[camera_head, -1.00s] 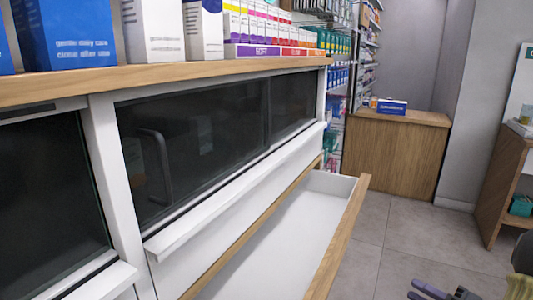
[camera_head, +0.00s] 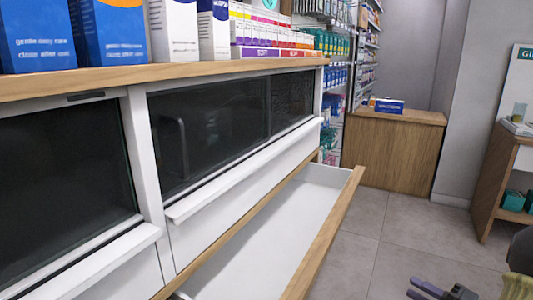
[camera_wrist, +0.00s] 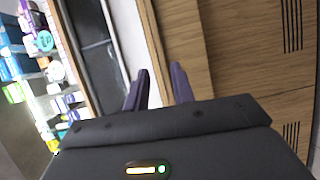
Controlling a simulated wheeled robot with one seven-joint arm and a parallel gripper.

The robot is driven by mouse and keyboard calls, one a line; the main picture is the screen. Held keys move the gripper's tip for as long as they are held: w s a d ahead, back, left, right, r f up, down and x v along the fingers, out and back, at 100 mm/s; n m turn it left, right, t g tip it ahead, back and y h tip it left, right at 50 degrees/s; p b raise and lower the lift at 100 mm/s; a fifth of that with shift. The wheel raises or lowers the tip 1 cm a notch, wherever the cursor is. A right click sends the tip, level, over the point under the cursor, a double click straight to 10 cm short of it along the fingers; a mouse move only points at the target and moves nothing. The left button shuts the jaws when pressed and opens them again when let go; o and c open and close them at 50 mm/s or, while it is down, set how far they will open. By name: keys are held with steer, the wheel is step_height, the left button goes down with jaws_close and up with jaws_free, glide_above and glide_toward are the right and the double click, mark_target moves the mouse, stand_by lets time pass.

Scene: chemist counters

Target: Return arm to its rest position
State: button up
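My gripper (camera_head: 443,290) shows at the bottom right of the head view, only partly in frame. In the wrist view my gripper (camera_wrist: 161,88) has its two dark purple fingers apart with nothing between them. It is open and clear of the drawer in the head view. The drawer (camera_head: 268,232) is pulled out from the white counter, with a wooden front and an empty white inside where visible.
The counter (camera_head: 230,75) has dark glass panels and boxed products on top. A wooden cabinet (camera_head: 392,150) with a blue box (camera_head: 387,105) stands at the back. A wooden shelf unit (camera_head: 497,185) is at right. Grey tiled floor (camera_head: 390,225) between them is free.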

steer(key=w+a+f+m+g+h, duration=0.25)
steer(key=w+a+m+h, duration=0.35)
steer(key=w+m+h, duration=0.55)
steer(key=s+a+f+m+g+y, duration=0.25)
steer(key=s+a+m+g, duration=0.9)
steer(key=s+a, duration=0.65)
step_height(320, 180, up, 29)
steer(key=s+d+m+t+p, duration=0.1)
steer(key=t+p, duration=0.1)
steer(key=p, duration=2.8)
steer(key=shift+d+f+h, duration=0.15)
steer(key=shift+d+h, duration=0.1)
steer(key=shift+h, duration=0.15)
steer(key=shift+w+a, duration=0.1)
